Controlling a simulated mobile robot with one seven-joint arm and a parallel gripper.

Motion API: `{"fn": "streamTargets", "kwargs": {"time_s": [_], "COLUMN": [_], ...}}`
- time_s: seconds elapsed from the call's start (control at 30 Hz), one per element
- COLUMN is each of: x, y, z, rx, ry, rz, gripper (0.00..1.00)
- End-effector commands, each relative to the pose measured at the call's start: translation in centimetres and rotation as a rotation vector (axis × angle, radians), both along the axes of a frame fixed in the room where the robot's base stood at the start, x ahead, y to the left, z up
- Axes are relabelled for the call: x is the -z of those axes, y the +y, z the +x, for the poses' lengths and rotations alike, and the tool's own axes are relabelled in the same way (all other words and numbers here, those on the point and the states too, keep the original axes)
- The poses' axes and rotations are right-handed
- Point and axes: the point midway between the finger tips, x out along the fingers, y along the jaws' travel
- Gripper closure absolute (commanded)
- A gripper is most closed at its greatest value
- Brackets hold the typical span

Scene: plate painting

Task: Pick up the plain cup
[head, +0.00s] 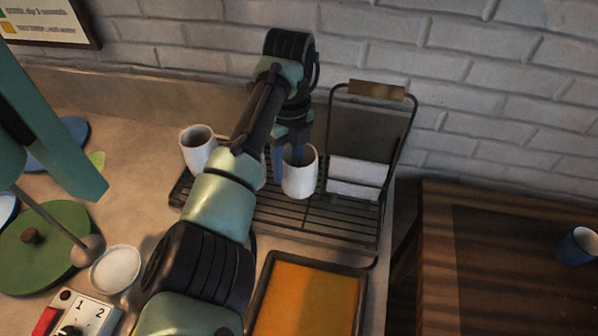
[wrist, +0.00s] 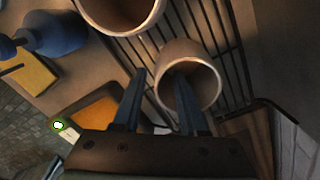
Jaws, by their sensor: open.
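A white cup (head: 300,181) with no marking that I can see stands upright on the black wire rack. It also shows in the wrist view (wrist: 206,88), mouth toward the camera. My gripper (head: 288,158) is open at this cup: one finger is inside its mouth and the other is outside, with the cup's wall between them. The open fingers also show in the wrist view (wrist: 160,76). A second white cup (head: 197,152) stands at the rack's left end. A pale bit behind my arm may be another cup; it is mostly hidden.
The black rack (head: 300,214) has an upright frame (head: 375,140) holding pale cloths, close right of the cup. An orange-filled tray (head: 310,300) lies in front. A green disc (head: 45,245) and white bowl (head: 115,270) are left. A blue cup (head: 578,246) stands on the wooden table (head: 480,270).

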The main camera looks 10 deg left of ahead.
Motion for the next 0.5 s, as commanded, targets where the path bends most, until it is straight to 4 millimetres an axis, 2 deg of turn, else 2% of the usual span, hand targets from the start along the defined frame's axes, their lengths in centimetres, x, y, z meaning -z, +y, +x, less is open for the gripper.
{"fn": "streamTargets", "kwargs": {"time_s": [0.23,0.5], "x": [3.5,4.1], "y": [0.4,0.4], "z": [-0.5,-0.4], "rx": [0.000,0.001], "ry": [0.004,0.001], "rz": [0.000,0.001], "gripper": [0.58,0.58]}}
